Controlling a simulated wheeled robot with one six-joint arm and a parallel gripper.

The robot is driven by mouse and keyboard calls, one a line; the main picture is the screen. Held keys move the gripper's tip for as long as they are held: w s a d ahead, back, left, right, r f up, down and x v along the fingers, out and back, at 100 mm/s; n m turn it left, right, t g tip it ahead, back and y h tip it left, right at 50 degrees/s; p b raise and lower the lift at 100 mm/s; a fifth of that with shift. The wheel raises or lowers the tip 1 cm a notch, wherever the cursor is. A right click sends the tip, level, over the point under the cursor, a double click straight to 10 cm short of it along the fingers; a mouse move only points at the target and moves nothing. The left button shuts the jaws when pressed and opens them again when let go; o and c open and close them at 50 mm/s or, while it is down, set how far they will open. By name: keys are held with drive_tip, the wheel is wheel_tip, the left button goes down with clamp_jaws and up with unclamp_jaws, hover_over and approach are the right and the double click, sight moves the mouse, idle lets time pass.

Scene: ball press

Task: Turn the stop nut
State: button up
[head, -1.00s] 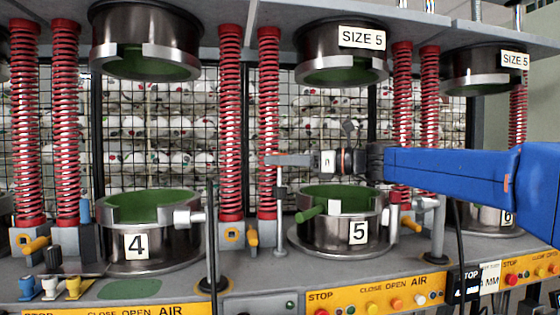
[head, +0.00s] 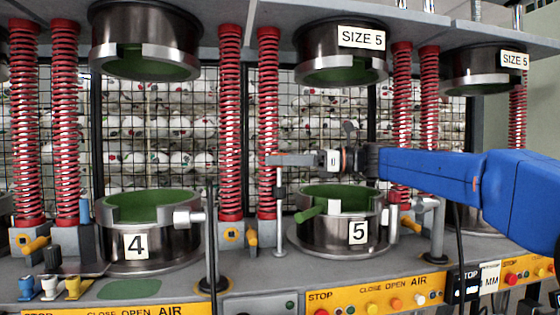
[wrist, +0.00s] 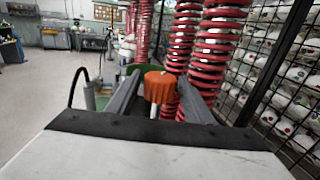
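The stop nut (wrist: 161,88) is an orange ribbed knob seen in the wrist view. It sits upright between the two dark fingers of my gripper (wrist: 160,80). The fingers lie close along both of its sides and look shut on it. In the head view my gripper (head: 270,160) reaches in level from the right, at the top of a thin metal post (head: 281,205) in front of press 5 (head: 330,232). The nut is hidden there behind the fingers.
Red springs (head: 268,130) stand just behind the gripper. The upper mould (head: 340,65) marked SIZE 5 hangs above. Press 4 (head: 150,245) is to the left. A yellow button panel (head: 385,300) runs along the front. A thin dark rod (head: 211,235) stands left of the post.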

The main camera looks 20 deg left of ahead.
drive_tip(key=shift+d, duration=0.1)
drive_tip(key=v, duration=1.7)
drive_tip(key=shift+d, duration=0.1)
drive_tip(key=s+d+f+n+t+h, duration=0.3)
drive_tip(key=s+d+f+n+h, duration=0.2)
drive_tip(key=s+d+f, duration=0.6)
drive_tip(key=s+d+f+n+t+h, duration=0.3)
drive_tip(key=s+d+f+n+h, duration=0.2)
drive_tip(key=s+d+f, duration=0.6)
drive_tip(key=s+d+f+n+t+h, duration=0.3)
drive_tip(key=s+d+f+n+h, duration=0.2)
drive_tip(key=s+d+f, duration=0.6)
drive_tip(key=d+f+h, duration=0.1)
drive_tip(key=d+f, duration=0.2)
drive_tip(key=f, duration=0.2)
drive_tip(key=d+f+h, duration=0.1)
drive_tip(key=d+f, duration=0.1)
drive_tip(key=f, duration=0.4)
drive_tip(key=shift+s+d+f, duration=0.25)
drive_tip(key=shift+s+d, duration=0.1)
idle(0.4)
